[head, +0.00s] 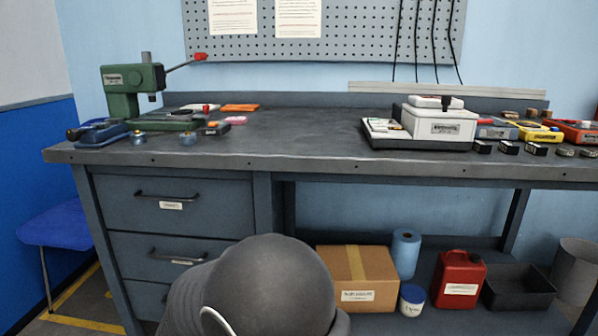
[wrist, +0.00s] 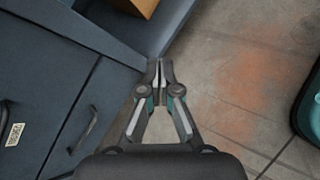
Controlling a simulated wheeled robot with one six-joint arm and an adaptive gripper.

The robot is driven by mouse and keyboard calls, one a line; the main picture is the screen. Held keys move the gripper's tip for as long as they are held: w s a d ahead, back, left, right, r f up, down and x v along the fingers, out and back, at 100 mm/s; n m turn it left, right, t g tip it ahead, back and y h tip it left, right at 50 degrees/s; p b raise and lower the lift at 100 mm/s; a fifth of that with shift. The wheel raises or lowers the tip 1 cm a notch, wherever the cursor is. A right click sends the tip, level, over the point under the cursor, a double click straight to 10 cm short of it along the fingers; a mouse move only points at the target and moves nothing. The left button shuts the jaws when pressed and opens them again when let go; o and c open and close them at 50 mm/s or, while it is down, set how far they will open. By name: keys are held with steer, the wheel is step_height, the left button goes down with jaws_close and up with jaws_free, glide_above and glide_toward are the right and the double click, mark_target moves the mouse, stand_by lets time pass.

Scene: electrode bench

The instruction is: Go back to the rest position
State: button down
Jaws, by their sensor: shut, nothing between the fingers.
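My gripper (wrist: 160,72) shows in the wrist view with its two fingers together and nothing between them. It points down over the floor, beside the front of the bench's drawer unit. In the head view, a rounded dark part of my arm stands low in the middle, in front of the bench; the gripper itself does not show there. The workbench (head: 320,160) is grey, with drawers on its left side.
A green press (head: 133,85) stands at the bench's left. A white box (head: 440,122) and coloured trays stand at the right. Below are a cardboard box (head: 358,276), a red can (head: 459,279) and a black bin (head: 519,288). Open floor (wrist: 235,85) lies right of the gripper.

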steer(key=s+d+r+m+g+y, duration=0.1)
steer(key=s+d+r+m+y, duration=0.2)
steer(key=s+d+r+m, duration=0.6)
steer(key=s+d+r+m+g+y, duration=0.2)
steer(key=s+d+r+m+y, duration=0.2)
steer(key=s+d+r+m, duration=0.4)
steer(key=s+d+m, duration=0.5)
steer(key=d, duration=0.4)
steer(key=shift+d+r+m, duration=0.25)
steer(key=shift+r+m, duration=0.05)
steer(key=shift+r, duration=0.1)
